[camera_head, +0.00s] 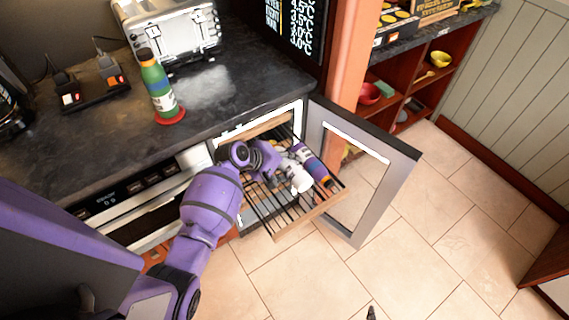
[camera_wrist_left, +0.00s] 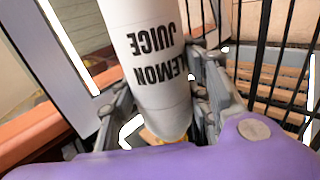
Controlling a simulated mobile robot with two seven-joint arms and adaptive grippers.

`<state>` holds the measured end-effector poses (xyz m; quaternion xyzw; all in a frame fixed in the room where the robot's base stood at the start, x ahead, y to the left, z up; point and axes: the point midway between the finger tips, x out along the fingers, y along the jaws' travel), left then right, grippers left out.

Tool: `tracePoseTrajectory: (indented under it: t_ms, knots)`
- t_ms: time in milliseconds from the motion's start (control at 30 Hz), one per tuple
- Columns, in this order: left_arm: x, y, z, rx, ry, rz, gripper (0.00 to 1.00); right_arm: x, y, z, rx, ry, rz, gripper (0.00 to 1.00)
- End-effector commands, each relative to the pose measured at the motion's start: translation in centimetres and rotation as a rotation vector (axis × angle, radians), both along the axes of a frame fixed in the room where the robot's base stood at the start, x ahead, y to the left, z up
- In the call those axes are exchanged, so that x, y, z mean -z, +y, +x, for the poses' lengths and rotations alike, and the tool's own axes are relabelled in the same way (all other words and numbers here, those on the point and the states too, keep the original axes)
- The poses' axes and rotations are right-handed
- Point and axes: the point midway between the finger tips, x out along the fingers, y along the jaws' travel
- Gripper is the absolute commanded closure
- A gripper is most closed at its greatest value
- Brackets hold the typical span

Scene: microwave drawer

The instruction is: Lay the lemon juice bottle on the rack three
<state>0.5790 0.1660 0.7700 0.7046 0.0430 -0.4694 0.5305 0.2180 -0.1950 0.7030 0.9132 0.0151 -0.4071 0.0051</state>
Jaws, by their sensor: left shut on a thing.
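The white lemon juice bottle (camera_head: 300,180) is in my left gripper (camera_head: 284,163), over the pulled-out wire rack (camera_head: 262,208) of the open cabinet. In the left wrist view, my left gripper (camera_wrist_left: 168,95) has its grey fingers on both sides of the lemon juice bottle (camera_wrist_left: 147,45), whose black lettering shows. The bottle lies tilted close to the rack bars (camera_wrist_left: 262,50); I cannot tell whether it touches them. A small dark tip at the bottom edge of the head view may be my right gripper (camera_head: 371,313); its jaws do not show.
The glass door (camera_head: 385,190) stands open on the right. A green bottle (camera_head: 155,85) and a toaster (camera_head: 172,30) stand on the dark counter (camera_head: 215,92). The tiled floor in front is clear.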

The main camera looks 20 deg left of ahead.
Motion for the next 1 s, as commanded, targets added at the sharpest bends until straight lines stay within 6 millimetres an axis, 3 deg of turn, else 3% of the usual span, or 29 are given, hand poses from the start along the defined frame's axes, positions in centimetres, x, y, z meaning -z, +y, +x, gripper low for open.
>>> tracePoseTrajectory:
  t_ms: [200, 500, 1000]
  knots:
    - [2.8, 0.0, -0.2, -0.001, 0.005, 0.001, 0.98, 2.1, -0.4, -1.4, 0.002, 0.033, -0.009, 0.60]
    - [6.2, 0.0, -0.2, -0.001, 0.003, 0.001, 0.98, 3.5, -1.3, -0.6, 0.015, 0.008, -0.024, 0.60]
    - [8.3, -0.2, -0.3, 0.003, 0.006, 0.001, 1.00, 4.2, -1.3, -0.7, 0.013, 0.014, -0.027, 0.60]
